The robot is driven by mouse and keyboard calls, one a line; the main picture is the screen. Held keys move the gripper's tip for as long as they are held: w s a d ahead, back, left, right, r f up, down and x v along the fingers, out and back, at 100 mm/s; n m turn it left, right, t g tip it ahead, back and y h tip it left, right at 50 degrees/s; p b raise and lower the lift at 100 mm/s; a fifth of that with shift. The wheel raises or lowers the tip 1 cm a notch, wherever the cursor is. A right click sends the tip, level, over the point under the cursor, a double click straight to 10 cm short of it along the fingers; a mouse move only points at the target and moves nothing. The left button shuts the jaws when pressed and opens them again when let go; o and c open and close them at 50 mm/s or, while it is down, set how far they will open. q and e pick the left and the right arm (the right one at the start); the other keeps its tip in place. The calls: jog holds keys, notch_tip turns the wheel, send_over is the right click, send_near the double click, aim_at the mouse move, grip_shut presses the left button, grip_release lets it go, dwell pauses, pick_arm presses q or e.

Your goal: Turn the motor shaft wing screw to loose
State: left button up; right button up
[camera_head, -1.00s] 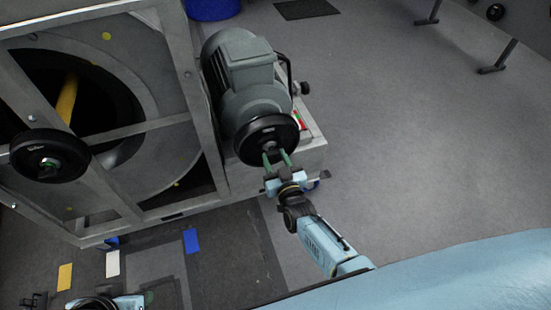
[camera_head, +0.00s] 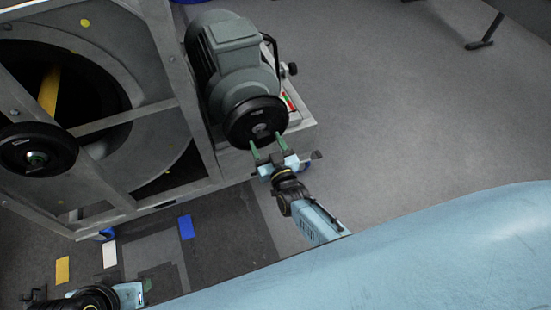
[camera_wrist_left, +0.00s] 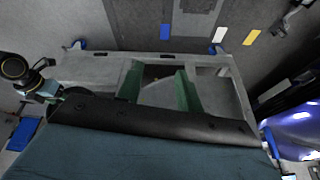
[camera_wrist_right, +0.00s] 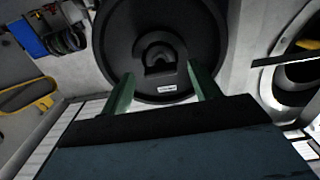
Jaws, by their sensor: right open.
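The motor (camera_head: 235,62) is grey and finned, with a round black disc (camera_head: 243,118) on its near end. A small grey part, possibly the wing screw (camera_head: 262,130), shows at the disc's centre. In the right wrist view the disc fills the upper middle, with a dark arch-shaped part (camera_wrist_right: 158,50) at its centre and a white label below. My right gripper (camera_wrist_right: 160,74) is open and empty, its green fingers pointing at the disc's lower part. I cannot tell whether they touch it. My left gripper (camera_wrist_left: 158,72) is open and empty, low at the left.
A grey metal frame (camera_head: 190,95) with a large drum stands left of the motor. A second black round knob (camera_head: 36,150) is on the frame. Blue (camera_head: 186,227), white and yellow floor patches lie below it. The floor at right is mostly clear.

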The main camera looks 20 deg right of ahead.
pick_arm(q)
jog(key=a+f+g+y+p, duration=0.1)
jog(key=a+f+p, duration=0.2)
jog(key=f, duration=0.7)
jog(key=shift+s+a+f+p, duration=0.15)
jog(key=shift+a+f+p, duration=0.15)
jog(key=shift+p, duration=0.1)
pick_arm(e)
jog(key=s, duration=1.2)
jog(key=shift+s+d, duration=0.25)
